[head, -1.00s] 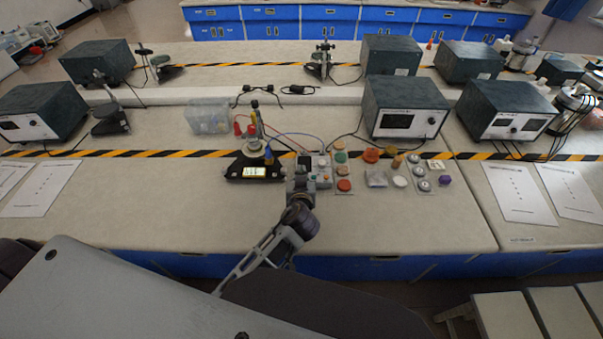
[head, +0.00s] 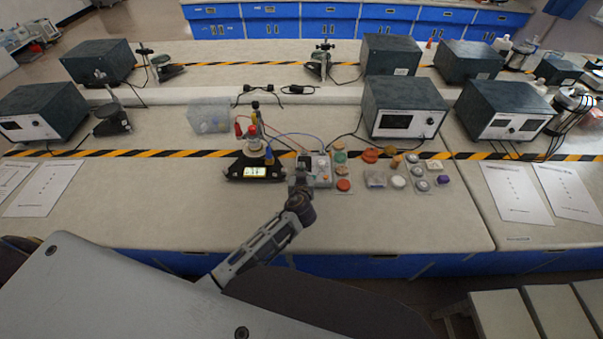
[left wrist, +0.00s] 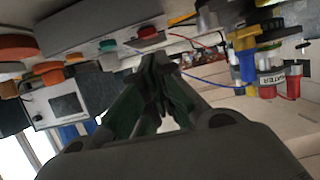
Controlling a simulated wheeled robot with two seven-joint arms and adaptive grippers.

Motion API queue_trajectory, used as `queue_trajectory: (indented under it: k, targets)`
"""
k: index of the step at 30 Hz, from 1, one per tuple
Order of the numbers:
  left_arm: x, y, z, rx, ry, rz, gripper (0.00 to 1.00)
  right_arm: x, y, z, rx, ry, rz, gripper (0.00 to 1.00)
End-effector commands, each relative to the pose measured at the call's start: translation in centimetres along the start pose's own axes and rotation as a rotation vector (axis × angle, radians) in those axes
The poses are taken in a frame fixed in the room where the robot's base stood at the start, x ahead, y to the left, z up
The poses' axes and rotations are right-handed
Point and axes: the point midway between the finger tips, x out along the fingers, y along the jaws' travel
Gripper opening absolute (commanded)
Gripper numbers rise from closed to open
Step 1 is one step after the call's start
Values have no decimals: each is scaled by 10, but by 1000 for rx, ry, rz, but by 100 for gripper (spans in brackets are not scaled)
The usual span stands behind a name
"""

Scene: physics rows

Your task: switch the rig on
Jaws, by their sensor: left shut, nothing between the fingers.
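The rig has a black base (head: 236,172) with a lit display (head: 262,172). My right gripper is not in view.
Coloured caps and discs (head: 343,185) lie right of the box. A clear plastic tub (head: 210,115) stands behind left. A dark power unit (head: 403,107) stands behind right. Cables run behind the rig. The bench (head: 130,205) is clear to the left, apart from paper sheets (head: 43,188).

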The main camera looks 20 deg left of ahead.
Motion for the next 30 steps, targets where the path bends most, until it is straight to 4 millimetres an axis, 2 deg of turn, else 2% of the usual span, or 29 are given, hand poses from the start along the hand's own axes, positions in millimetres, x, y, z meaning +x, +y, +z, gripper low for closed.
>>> queue_trajectory:
  k: [6, 20, 30]
  targets:
    - [2, 0, 10, 1, 1, 1, 0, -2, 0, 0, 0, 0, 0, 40]
    - [3, 0, 12, 0, 2, 2, 0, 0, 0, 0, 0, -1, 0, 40]
    - [4, 1, 17, -1, 25, 3, 0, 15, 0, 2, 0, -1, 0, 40]
